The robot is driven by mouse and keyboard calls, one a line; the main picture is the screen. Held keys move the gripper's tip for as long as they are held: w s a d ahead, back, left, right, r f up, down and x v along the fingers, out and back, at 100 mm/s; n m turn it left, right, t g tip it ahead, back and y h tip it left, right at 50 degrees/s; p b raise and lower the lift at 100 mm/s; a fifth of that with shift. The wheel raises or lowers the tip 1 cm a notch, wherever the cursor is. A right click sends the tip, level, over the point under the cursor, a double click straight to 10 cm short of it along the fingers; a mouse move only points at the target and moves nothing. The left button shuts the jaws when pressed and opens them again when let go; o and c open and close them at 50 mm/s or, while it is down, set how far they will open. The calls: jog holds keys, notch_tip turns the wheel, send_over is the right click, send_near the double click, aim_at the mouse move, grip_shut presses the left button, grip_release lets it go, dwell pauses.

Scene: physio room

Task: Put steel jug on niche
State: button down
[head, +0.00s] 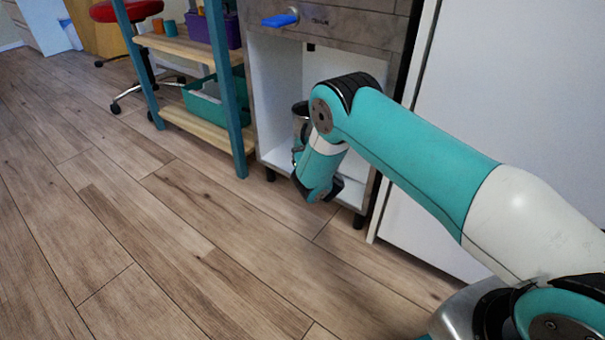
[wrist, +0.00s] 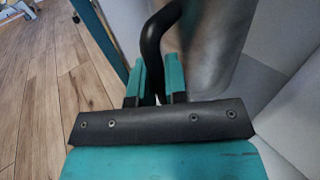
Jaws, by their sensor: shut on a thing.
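The steel jug (head: 299,126) shows in the head view inside the front of the white niche (head: 268,85), partly hidden behind my arm. In the wrist view the jug's brushed metal body (wrist: 208,42) fills the upper middle, with its dark curved handle (wrist: 151,45) to the left. My gripper (wrist: 157,82) is shut on the handle, with one teal finger on each side of it. In the head view my wrist hides the fingers. Whether the jug's base touches the niche floor is hidden.
To the left stands a shelf with teal posts (head: 228,95), holding a green bin (head: 203,108) and a purple box (head: 203,30). A white panel (head: 505,95) is at right. The wooden floor at left is clear.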

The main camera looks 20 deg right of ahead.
notch_tip(320, 180, down, 7)
jog(key=b, duration=0.3)
jog(key=shift+r, duration=0.2)
jog(key=c, duration=1.6)
grip_release()
jog(key=shift+f+b, duration=0.2)
jog(key=shift+b, duration=0.15)
jog(key=o, duration=0.5)
